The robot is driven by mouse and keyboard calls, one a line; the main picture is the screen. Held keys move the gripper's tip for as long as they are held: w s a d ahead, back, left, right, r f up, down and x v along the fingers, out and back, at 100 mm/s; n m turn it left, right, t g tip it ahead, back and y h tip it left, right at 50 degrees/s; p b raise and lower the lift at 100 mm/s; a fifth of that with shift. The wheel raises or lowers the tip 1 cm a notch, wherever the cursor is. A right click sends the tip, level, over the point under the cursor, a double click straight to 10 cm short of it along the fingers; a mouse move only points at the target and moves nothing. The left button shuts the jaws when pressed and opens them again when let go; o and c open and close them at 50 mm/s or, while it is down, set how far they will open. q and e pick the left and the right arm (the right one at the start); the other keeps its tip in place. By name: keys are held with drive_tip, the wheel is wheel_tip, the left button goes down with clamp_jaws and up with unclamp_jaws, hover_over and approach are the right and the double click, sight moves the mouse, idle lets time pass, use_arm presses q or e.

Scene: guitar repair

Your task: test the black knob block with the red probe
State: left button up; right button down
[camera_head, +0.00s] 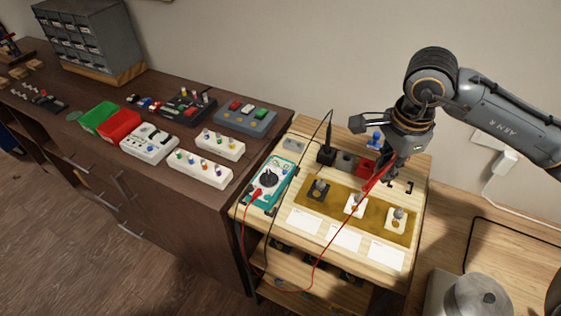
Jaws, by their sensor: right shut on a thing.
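The black knob block (318,189), with a grey knob on top, sits at the left end of a mustard-coloured mat (336,204) on the light wooden bench. My right gripper (389,172) is above the right half of the mat, shut on the red probe (377,179). The probe is tilted, its lower end toward the white knob block (355,206); I cannot tell whether they touch. The probe is apart from the black knob block. A teal multimeter (270,184) lies left of the mat with a red lead plugged in. My left gripper is not in view.
A black probe (329,133) stands in a black holder (326,155); a red holder (365,167) is near my gripper. A cream knob block (397,220) sits at the mat's right end. White cards (345,237) lie in front. The red lead loops past the bench's front edge.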

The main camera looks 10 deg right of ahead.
idle(0.3)
drive_tip(key=w+a, duration=0.6)
drive_tip(key=a, duration=0.2)
drive_tip(key=shift+s+d+f, duration=0.1)
drive_tip(key=shift+d+f, duration=0.05)
drive_tip(key=shift+f, duration=2.3)
drive_tip(key=shift+b, duration=0.6)
drive_tip(key=shift+f+b, duration=0.55)
drive_tip(key=shift+b, duration=0.1)
idle(3.1)
